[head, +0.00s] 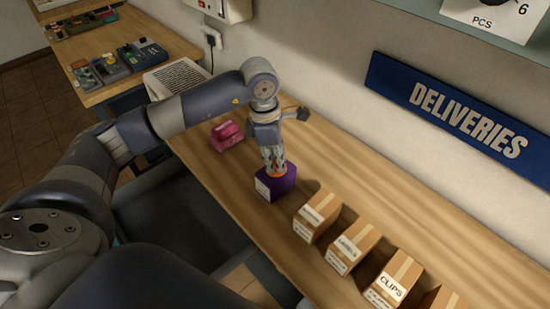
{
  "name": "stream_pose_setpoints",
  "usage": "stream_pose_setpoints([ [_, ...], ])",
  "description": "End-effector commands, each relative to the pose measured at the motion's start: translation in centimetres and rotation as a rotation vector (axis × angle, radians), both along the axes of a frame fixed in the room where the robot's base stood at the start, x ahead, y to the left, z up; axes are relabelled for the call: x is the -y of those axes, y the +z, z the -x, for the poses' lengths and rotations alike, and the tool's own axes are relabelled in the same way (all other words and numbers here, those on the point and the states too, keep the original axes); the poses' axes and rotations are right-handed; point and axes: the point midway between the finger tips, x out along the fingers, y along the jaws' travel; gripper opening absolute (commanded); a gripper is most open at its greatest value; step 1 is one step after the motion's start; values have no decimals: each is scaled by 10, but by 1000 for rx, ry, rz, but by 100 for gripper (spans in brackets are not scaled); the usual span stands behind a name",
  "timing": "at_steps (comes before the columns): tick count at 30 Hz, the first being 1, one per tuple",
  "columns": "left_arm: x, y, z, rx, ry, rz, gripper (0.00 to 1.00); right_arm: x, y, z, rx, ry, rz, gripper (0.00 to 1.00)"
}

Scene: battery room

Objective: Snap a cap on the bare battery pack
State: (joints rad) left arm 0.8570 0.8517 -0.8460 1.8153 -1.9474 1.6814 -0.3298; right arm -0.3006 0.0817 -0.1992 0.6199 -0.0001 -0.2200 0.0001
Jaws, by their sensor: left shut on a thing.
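My left gripper (273,157) points down over a purple block (281,187) on the wooden bench. It is shut on a small orange piece (277,173), which shows just below the fingertips at the top of the block. The orange piece is mostly hidden by the fingers. I cannot tell whether it touches the block or is just above it. The purple block stands upright and has a white label on its left face. I cannot tell for sure which thing is the bare battery pack. My right gripper is not in view.
A pink object (228,133) lies on the bench behind the purple block. A row of labelled cardboard boxes (318,215) stands to the right, one reading CLIPS (396,279). A blue DELIVERIES sign (464,117) hangs on the wall. Another table (125,86) with devices is at upper left.

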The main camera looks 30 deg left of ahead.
Motion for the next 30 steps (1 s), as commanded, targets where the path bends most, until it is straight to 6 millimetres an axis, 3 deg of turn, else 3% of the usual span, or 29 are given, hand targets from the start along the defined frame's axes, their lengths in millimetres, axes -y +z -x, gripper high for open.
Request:
stream_pose_setpoints([
  [29,0,-1,0,0,0,0,6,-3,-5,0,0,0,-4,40],
  [30,0,-1,0,0,0,0,23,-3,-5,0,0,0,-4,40],
])
